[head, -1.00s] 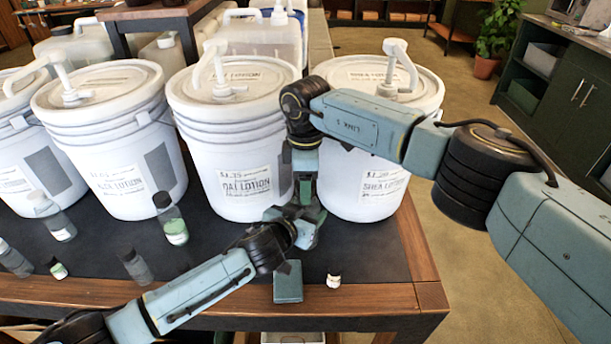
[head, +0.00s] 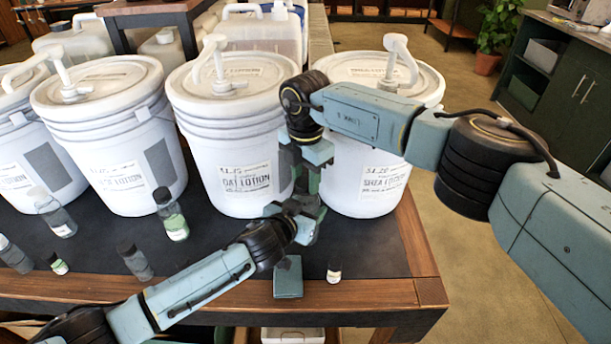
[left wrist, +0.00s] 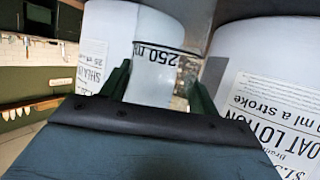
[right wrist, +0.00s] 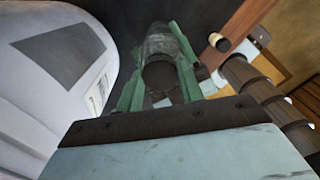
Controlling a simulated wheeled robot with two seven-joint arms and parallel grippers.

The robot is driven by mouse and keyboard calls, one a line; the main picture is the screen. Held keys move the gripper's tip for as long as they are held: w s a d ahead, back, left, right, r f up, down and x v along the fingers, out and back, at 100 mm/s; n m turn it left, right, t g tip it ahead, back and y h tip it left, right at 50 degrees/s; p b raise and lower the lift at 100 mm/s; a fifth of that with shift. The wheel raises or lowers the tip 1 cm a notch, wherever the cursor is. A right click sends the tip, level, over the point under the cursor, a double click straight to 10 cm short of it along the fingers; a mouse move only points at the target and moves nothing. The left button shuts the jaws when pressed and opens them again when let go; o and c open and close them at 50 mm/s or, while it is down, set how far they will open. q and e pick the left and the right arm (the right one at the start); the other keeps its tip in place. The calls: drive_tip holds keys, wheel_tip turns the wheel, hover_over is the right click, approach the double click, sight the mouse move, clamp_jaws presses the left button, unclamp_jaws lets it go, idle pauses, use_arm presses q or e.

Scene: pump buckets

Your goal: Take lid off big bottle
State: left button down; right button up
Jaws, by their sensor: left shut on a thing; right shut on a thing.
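The big bottle shows in the left wrist view as a pale cylinder with a "250 ml" label (left wrist: 158,72). My left gripper (head: 303,212) is shut around its body, which lies between the green fingers in the left wrist view. My right gripper (head: 311,182) is just above the left one, pointing down. In the right wrist view its fingers close on a dark round piece, the lid (right wrist: 160,74). In the head view the grippers hide most of the bottle and lid. I cannot tell whether the lid touches the bottle.
White pump buckets stand close behind the grippers, including the oat lotion bucket (head: 232,150) and the shea lotion bucket (head: 375,185). Several small bottles, one with green liquid (head: 172,217), stand at left. A tiny bottle (head: 334,273) is near the table's wooden front edge (head: 380,292).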

drive_tip(key=n, duration=0.5)
drive_tip(key=shift+n, duration=0.4)
drive_tip(key=n, duration=0.3)
drive_tip(key=shift+n, duration=0.3)
drive_tip(key=n, duration=0.3)
drive_tip(key=shift+n, duration=0.4)
drive_tip(key=n, duration=0.5)
drive_tip(key=shift+n, duration=0.4)
drive_tip(key=n, duration=0.3)
drive_tip(key=shift+r+n, duration=0.1)
drive_tip(key=shift+n, duration=0.3)
drive_tip(key=n, duration=1.2)
drive_tip(key=shift+n, duration=0.4)
drive_tip(key=n, duration=0.5)
drive_tip(key=shift+n, duration=0.3)
drive_tip(key=n, duration=0.4)
drive_tip(key=shift+r, duration=0.25)
